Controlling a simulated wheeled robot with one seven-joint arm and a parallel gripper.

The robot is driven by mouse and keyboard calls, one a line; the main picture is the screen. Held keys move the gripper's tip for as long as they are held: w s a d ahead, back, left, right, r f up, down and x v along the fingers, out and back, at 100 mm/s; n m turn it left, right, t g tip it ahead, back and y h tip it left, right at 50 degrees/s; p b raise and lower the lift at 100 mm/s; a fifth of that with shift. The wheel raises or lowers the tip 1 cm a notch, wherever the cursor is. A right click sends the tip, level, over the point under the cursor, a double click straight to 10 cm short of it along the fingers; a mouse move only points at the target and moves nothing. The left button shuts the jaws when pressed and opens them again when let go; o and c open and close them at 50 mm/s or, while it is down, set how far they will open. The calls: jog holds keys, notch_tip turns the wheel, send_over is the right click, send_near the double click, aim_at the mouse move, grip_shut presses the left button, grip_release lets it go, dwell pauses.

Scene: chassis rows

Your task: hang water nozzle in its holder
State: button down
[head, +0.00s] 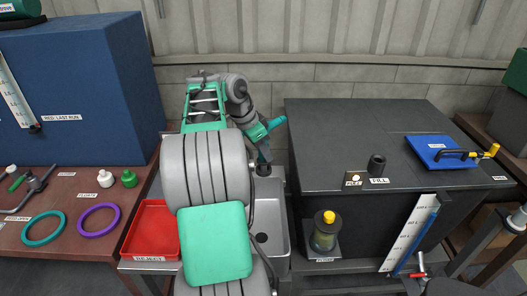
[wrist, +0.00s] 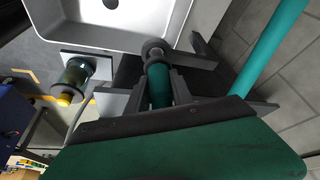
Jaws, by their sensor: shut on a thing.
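The water nozzle appears as a green-teal cylinder with a dark grey ring at its end (wrist: 158,88) in the wrist view. My gripper (wrist: 162,78) is shut on it, with a dark finger on either side. In the head view my gripper (head: 264,160) is over the back of the sink, mostly behind my own arm, with the nozzle's dark end (head: 263,170) pointing down. A teal bar (wrist: 268,62) runs beside the gripper in the wrist view; I cannot tell what it joins. I cannot make out the nozzle's holder in either view.
The grey sink (head: 279,225) is below, partly hidden by my arm. A dark bench (head: 350,130) stands right, with a black cup (head: 376,165) and a blue tray (head: 440,152). A yellow-capped jar (head: 325,232) stands beside the sink. A red reject bin (head: 150,230) is left.

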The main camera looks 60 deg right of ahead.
jog(key=shift+f+b, duration=1.05)
jog(key=shift+f, duration=0.25)
jog(key=c, duration=1)
grip_release()
jog(key=shift+c, duration=0.2)
jog(key=p+v, duration=0.2)
jog(key=v, duration=0.5)
jog(key=shift+r+p, duration=0.4)
